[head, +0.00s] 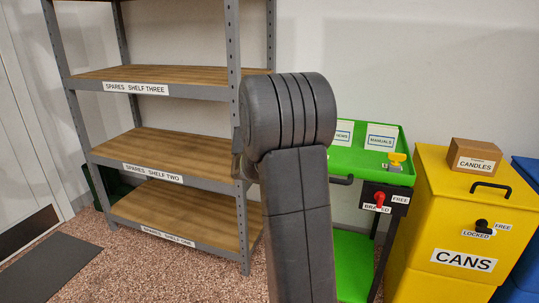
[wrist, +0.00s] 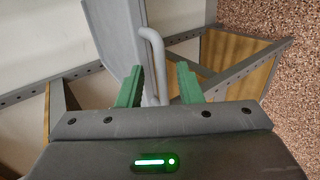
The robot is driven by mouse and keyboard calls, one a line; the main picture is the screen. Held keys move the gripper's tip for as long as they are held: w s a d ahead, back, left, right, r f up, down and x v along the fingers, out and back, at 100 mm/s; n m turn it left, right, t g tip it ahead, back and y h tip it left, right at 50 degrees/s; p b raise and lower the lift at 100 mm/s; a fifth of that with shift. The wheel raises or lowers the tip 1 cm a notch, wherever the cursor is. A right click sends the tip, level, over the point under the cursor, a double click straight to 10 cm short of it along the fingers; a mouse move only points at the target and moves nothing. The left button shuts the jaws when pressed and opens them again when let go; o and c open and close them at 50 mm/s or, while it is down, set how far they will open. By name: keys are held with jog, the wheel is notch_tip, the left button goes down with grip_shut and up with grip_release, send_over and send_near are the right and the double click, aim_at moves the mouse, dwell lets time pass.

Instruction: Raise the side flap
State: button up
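In the wrist view, my gripper (wrist: 160,67) is open, with its two green fingers apart. A grey bent bar (wrist: 158,50), shaped like a handle, passes between the fingers. A gap shows between it and the right finger; I cannot tell whether it touches the left one. A flat grey panel (wrist: 112,32) lies behind and left of the bar. It may be the side flap, but its far end is cut off and I cannot tell how it is hinged. In the head view, my arm hides the gripper and most of what is beside the shelf.
A grey shelf rack (head: 180,92) with wooden boards stands left of my arm. A green cart (head: 352,158) with a red brake lever (head: 379,199) stands right of it. A yellow CANS bin (head: 440,205) carries a cardboard box (head: 474,155).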

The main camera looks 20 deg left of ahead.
jog(key=p+v, duration=0.3)
jog(key=v, duration=1)
jog(key=shift+s+r, duration=0.2)
jog(key=shift+s, duration=0.15)
jog(key=shift+w+f, duration=0.1)
jog(key=b+x, duration=0.3)
jog(key=x, duration=1)
jog(key=shift+w+f, duration=0.15)
jog(key=shift+w, duration=0.15)
